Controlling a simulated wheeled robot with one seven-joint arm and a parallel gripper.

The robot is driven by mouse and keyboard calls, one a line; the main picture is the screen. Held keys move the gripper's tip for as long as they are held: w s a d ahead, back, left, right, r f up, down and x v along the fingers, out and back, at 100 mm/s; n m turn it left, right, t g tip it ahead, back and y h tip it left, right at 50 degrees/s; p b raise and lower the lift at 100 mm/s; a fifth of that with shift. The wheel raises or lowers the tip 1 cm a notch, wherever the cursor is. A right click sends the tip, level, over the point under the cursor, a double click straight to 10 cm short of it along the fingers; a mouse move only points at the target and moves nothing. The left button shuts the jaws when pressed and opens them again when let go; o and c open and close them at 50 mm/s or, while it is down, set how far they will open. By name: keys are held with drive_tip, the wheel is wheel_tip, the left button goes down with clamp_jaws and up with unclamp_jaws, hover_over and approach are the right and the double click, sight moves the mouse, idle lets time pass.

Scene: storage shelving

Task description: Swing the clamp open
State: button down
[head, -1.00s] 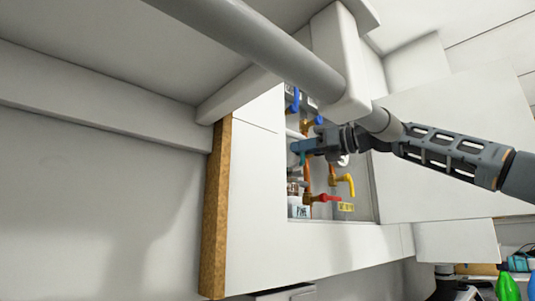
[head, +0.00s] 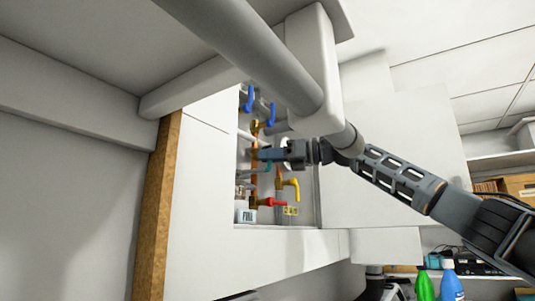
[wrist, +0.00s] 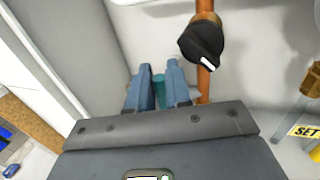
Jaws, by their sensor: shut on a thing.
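My gripper (head: 262,154) reaches from the right into an open wall cabinet (head: 285,225). In the wrist view my gripper (wrist: 157,76) has its two blue-grey fingers close together around a small teal piece (wrist: 159,88). The teal piece (head: 267,166) also shows just under the fingers in the head view. It may be the clamp's handle, but most of it is hidden. A black knob (wrist: 203,42) sits on a copper pipe (wrist: 204,85), right of the fingers and apart from them.
Blue valve handles (head: 270,113) are above my gripper. A yellow handle (head: 291,185) and a red handle (head: 275,202) are below it, near a yellow label (head: 291,211). A thick grey pipe (head: 255,55) crosses above. A wooden edge (head: 158,215) stands left of the cabinet.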

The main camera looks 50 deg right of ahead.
drive_tip(key=shift+d, duration=0.1)
idle(0.3)
drive_tip(key=c, duration=1.2)
unclamp_jaws()
drive_tip(key=shift+c, duration=0.2)
drive_tip(key=b+v, duration=0.2)
drive_tip(key=v, duration=0.6)
drive_tip(key=shift+w, duration=0.1)
